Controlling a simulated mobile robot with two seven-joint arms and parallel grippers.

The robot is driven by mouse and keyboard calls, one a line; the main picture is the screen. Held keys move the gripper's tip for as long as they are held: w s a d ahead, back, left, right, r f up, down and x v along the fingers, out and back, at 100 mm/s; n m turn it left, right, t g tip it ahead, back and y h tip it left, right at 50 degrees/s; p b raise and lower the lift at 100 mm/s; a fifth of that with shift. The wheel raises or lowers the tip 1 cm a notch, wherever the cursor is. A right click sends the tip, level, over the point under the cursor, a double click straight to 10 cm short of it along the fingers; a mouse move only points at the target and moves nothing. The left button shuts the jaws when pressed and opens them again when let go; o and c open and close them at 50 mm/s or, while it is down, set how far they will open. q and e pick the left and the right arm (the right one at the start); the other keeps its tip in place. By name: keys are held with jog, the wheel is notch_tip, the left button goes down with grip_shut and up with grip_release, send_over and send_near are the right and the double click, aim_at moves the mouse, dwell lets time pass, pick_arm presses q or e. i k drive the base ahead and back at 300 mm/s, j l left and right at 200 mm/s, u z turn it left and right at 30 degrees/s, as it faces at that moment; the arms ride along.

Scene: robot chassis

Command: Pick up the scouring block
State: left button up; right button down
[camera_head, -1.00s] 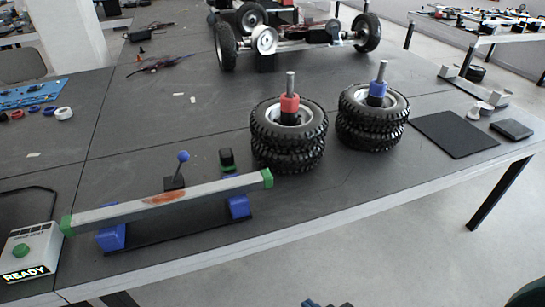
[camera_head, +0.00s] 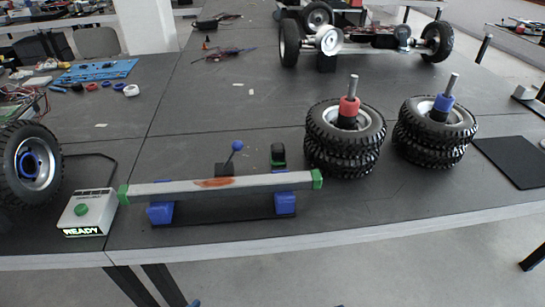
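A small dark block with green on it (camera_head: 278,155), which looks like the scouring block, stands on the dark table just behind the right part of a metal bar. The bar (camera_head: 250,184) has green end caps and a rusty brown patch (camera_head: 214,183), and rests across two blue supports (camera_head: 160,213). The bar and right support sit close in front of the block. Neither of my grippers can be made out; only tiny unclear bits show at the bottom edge.
A blue-knobbed lever (camera_head: 236,147) stands left of the block. Stacked tyres on a red-collared post (camera_head: 345,140) and a blue-collared post (camera_head: 435,133) stand to the right. A READY box (camera_head: 88,212) and a wheel (camera_head: 30,163) are left. The table middle behind is mostly clear.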

aim_at(278, 152)
jog(key=i+l+u, duration=0.1)
jog(key=u, duration=0.35)
jog(key=l+u, duration=0.25)
jog(key=u, duration=0.2)
jog(key=l+u, duration=0.25)
jog(key=u, duration=0.2)
jog(key=i, duration=0.05)
